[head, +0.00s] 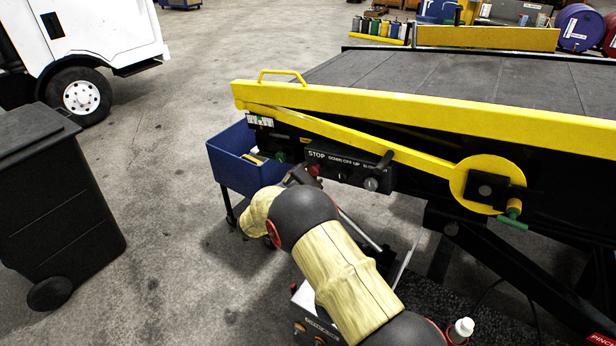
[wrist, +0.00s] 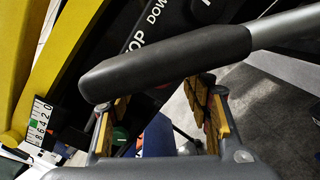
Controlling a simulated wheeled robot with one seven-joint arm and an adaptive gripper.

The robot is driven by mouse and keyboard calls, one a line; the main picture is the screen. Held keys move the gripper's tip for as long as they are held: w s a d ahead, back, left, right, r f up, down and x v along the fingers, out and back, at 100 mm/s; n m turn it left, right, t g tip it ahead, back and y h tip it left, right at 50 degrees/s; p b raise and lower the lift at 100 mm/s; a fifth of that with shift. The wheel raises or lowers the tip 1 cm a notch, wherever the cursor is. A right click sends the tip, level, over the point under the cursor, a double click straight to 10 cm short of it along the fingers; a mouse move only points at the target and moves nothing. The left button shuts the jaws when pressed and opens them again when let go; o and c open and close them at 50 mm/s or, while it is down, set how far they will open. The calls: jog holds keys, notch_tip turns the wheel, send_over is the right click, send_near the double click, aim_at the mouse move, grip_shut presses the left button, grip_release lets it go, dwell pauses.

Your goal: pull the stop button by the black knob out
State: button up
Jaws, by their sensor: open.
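The stop button (head: 315,170) is a small red knob below the white STOP lettering on the black control panel (head: 345,166) in the head view. A round knob with a dark grey face (head: 372,184) sits further right on that panel. My gripper (head: 302,174) is just left of the red button, partly hidden by my own arm. In the wrist view my gripper (wrist: 160,108) is open, its padded fingers apart. A black-gripped grey lever (wrist: 165,62) crosses in front of the fingertips.
A yellow rail (head: 420,107) and sloping yellow bar (head: 350,137) run above the panel. A green knob (head: 281,156) and blue bin (head: 232,160) are at its left. A black wheeled bin (head: 55,205) stands at far left. The floor between the bins is clear.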

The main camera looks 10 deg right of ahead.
jog(key=v, duration=1.1)
jog(key=shift+s+a, duration=0.2)
jog(key=shift+a, duration=0.05)
jog(key=s+d+f+g, duration=0.35)
jog(key=s+f, duration=0.25)
jog(key=f, duration=0.2)
jog(key=s+d+r+m+g+y, duration=0.1)
jog(key=s+d+m+g+y, duration=0.2)
jog(key=s, duration=0.5)
jog(key=s+d+r+m+g+y, duration=0.1)
jog(key=s+m+g, duration=0.25)
jog(key=s, duration=0.35)
jog(key=s+a+r+m+y, duration=0.1)
jog(key=s+r+m+y, duration=0.85)
jog(key=s, duration=0.75)
jog(key=s+d+r+t, duration=0.1)
jog(key=s+d+r, duration=0.1)
jog(key=r, duration=0.3)
jog(key=s+d+r+m+t, duration=0.1)
jog(key=s+r+t, duration=0.1)
jog(key=r, duration=0.4)
jog(key=shift+s+d+r+t+b, duration=0.2)
jog(key=shift+s+d+t+b, duration=0.1)
jog(key=shift+s+d+b, duration=0.1)
